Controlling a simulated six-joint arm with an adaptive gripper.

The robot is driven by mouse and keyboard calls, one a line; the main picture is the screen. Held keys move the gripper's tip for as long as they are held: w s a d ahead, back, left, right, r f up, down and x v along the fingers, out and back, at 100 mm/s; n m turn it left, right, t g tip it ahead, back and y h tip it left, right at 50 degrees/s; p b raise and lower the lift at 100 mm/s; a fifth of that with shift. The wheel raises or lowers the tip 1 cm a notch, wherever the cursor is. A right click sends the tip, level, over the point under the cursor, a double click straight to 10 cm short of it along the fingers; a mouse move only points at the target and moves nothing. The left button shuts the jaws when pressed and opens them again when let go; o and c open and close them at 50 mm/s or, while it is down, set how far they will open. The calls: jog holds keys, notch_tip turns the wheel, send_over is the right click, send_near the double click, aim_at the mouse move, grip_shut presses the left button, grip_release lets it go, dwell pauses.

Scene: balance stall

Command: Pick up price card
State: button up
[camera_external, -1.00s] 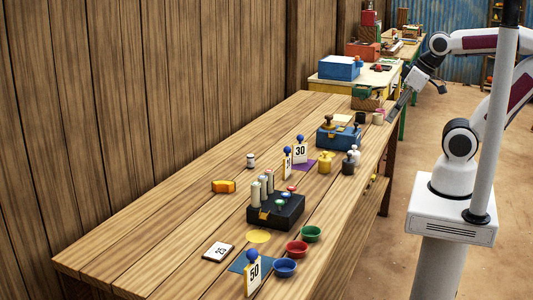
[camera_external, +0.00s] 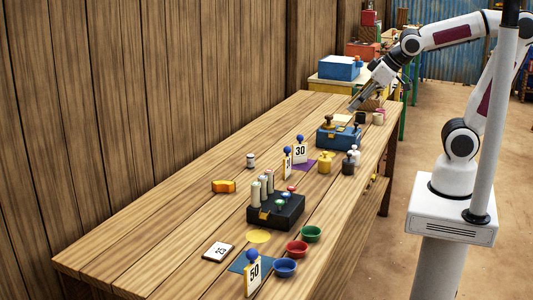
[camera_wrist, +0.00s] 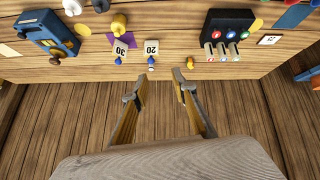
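Several white price cards with black numbers are on the wooden table. A card marked 30 (camera_external: 300,152) stands upright with a blue knob on top; it also shows in the wrist view (camera_wrist: 124,45). A second standing card (camera_external: 287,163) is beside it and reads 20 in the wrist view (camera_wrist: 151,47). A card marked 50 (camera_external: 254,273) stands at the front on a blue mat. A card marked 25 (camera_external: 218,252) lies flat. My gripper (camera_external: 356,104) is above the table's far end, apart from the cards. In the wrist view its fingers (camera_wrist: 158,82) are spread and empty.
A black weight box (camera_external: 275,210) and blue, red and green bowls (camera_external: 285,267) stand near the front. A blue box (camera_external: 338,136) and yellow weights (camera_external: 324,162) stand farther back. An orange wedge (camera_external: 223,186) lies left. The table's left side is mostly clear.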

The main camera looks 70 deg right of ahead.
jog(key=w+a+f+n+t+y, duration=0.1)
jog(key=w+a+n+y, duration=0.15)
jog(key=w+a, duration=0.6)
jog(key=w+a+f+n+t+y, duration=0.1)
jog(key=w+a+f+n, duration=0.15)
jog(key=w+a, duration=0.65)
jog(key=w+a+f+n+y, duration=0.2)
jog(key=a+f, duration=0.1)
jog(key=a, duration=0.4)
jog(key=w+a+f+n+y, duration=0.1)
jog(key=a+f+n+y, duration=0.1)
jog(key=a, duration=0.4)
jog(key=n+g+y, duration=0.6)
jog(key=g+y, duration=0.1)
jog(key=g, duration=0.1)
send_near(252, 270)
jog(key=a, duration=0.1)
jog(key=shift+a+f+h, duration=0.1)
jog(key=shift+a+h, duration=0.05)
jog(key=shift+h, duration=0.1)
jog(key=shift+x, duration=1.3)
